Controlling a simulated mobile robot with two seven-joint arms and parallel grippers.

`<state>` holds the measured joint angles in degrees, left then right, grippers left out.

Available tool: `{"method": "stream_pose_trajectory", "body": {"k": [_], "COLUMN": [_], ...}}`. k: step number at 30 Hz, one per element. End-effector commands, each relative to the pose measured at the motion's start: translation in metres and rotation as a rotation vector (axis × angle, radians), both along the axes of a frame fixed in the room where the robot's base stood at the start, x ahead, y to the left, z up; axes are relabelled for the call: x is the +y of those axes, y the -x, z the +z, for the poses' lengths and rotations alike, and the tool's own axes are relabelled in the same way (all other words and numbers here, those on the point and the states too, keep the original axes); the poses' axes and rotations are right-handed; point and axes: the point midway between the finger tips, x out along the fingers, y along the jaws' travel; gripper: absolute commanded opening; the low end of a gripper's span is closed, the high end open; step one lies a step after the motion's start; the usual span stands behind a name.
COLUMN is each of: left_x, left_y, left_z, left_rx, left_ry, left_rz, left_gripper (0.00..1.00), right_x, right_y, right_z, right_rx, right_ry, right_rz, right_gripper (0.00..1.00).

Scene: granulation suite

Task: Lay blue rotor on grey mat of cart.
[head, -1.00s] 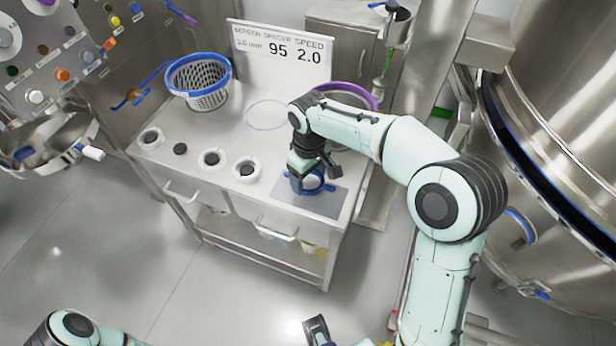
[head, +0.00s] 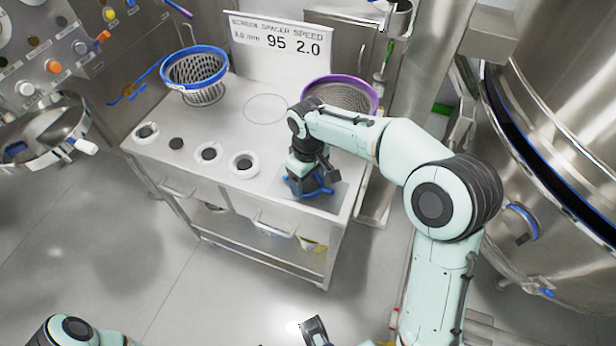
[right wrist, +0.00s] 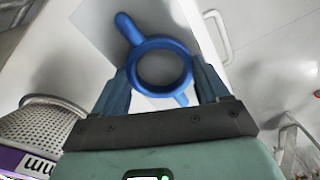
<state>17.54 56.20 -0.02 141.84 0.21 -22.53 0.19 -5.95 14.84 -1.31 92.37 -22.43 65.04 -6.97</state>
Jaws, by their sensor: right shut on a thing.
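The blue rotor (head: 311,191) is a ring with arms sticking out. My right gripper (head: 308,179) is shut on it. In the right wrist view the rotor's ring (right wrist: 141,82) sits between the two fingers (right wrist: 162,84), with one arm pointing away. The rotor is over the grey mat (head: 335,199) at the cart's (head: 222,180) front right corner. I cannot tell whether it touches the mat. The gripper and wrist hide part of rotor and mat. A dark part at the bottom edge may be my left gripper (head: 316,331); its jaws are not clear.
A blue-rimmed basket (head: 196,70) stands at the cart's back left. A purple-rimmed screen (head: 350,95) stands behind my right wrist. Several white rings (head: 243,165) line the front left. A sign (head: 280,48) stands at the back. A large steel vessel (head: 570,130) is at the right.

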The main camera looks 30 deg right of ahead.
Motion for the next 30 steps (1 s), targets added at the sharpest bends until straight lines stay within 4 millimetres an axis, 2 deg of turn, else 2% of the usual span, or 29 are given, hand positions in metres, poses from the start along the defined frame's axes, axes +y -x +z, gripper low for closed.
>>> {"method": "stream_pose_trajectory", "body": {"k": [9,10,12,22,26,30], "left_x": [0.000,0.000,0.000,0.000,0.000,0.000], "left_y": [-0.001,-0.001,-0.001,0.001,0.001,0.002], "left_z": [0.003,0.003,0.003,0.003,0.006,0.011], "left_rx": [-0.001,-0.001,-0.001,0.005,0.007,0.011], "left_ry": [0.000,0.000,0.000,0.001,0.001,0.001], "left_rz": [0.000,0.000,0.000,-0.001,-0.001,-0.003], "left_gripper": [0.00,0.00,0.00,0.00,0.00,0.00], "right_x": [0.000,0.000,0.000,0.000,0.000,0.000], "right_y": [0.001,0.001,0.001,0.001,0.000,0.000], "right_z": [0.001,0.001,0.001,0.004,0.024,0.057], "right_rx": [-0.001,-0.001,-0.001,-0.001,-0.004,-0.006], "right_ry": [0.000,0.000,0.000,0.000,0.000,-0.001], "right_rz": [0.000,0.000,0.000,0.000,0.000,0.001], "right_gripper": [0.32,0.78,1.00,1.00,1.00,1.00]}}
